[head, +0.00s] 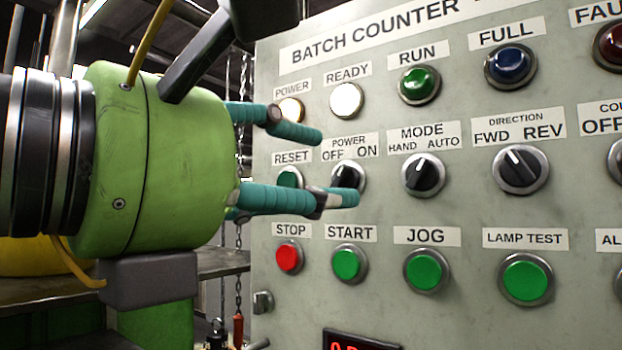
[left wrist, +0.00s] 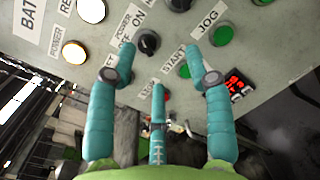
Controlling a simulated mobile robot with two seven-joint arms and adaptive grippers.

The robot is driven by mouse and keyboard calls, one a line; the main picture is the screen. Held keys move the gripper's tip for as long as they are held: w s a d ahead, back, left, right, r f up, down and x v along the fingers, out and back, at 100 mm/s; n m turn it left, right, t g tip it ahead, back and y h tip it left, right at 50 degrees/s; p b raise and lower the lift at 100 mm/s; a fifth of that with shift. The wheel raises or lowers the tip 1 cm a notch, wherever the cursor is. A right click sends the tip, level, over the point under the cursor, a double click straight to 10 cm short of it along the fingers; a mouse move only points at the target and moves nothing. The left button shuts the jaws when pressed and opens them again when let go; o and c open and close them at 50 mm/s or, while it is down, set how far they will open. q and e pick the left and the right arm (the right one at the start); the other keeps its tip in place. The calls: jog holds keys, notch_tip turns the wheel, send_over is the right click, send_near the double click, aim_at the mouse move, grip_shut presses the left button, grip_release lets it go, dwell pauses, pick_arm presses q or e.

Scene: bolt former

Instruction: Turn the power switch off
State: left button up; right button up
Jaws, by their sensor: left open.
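The power switch (head: 348,177) is a black rotary knob with a metal ring, under a POWER OFF/ON label on the grey panel. Its exact pointer angle is hard to make out. My left gripper (head: 334,167) is open, with teal fingers in front of the panel. In the head view one fingertip is above the knob and another overlaps its lower edge. In the left wrist view the power switch (left wrist: 148,42) lies ahead between the spread fingers of the left gripper (left wrist: 170,52). I cannot tell whether any finger touches it. My right gripper is not seen.
The lit POWER lamp (head: 290,110) and READY lamp (head: 346,100) are above. The RESET button (head: 290,178) is left of the switch, partly covered. The MODE switch (head: 424,176) is right; the STOP button (head: 289,257) and START button (head: 349,264) are below.

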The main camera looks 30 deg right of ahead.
aim_at(339, 174)
pick_arm(q)
jog(key=shift+t+y, duration=0.4)
jog(key=shift+t, duration=0.5)
jog(key=w+d+p, duration=0.1)
jog(key=w+d+r+p, duration=0.1)
jog(key=d, duration=0.1)
jog(key=w+d+p, duration=0.1)
jog(key=d, duration=0.1)
jog(key=shift+w+d+r, duration=0.1)
jog(key=shift+d+r, duration=0.1)
jog(key=shift+w+d+f, duration=0.15)
jog(key=shift+w+d, duration=0.15)
jog(key=shift+d, duration=0.15)
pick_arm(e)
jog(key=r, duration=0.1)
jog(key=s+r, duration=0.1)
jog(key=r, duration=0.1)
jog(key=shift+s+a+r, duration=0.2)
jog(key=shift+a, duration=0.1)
pick_arm(q)
jog(key=shift+c, duration=0.4)
jog(key=c, duration=0.7)
grip_shut()
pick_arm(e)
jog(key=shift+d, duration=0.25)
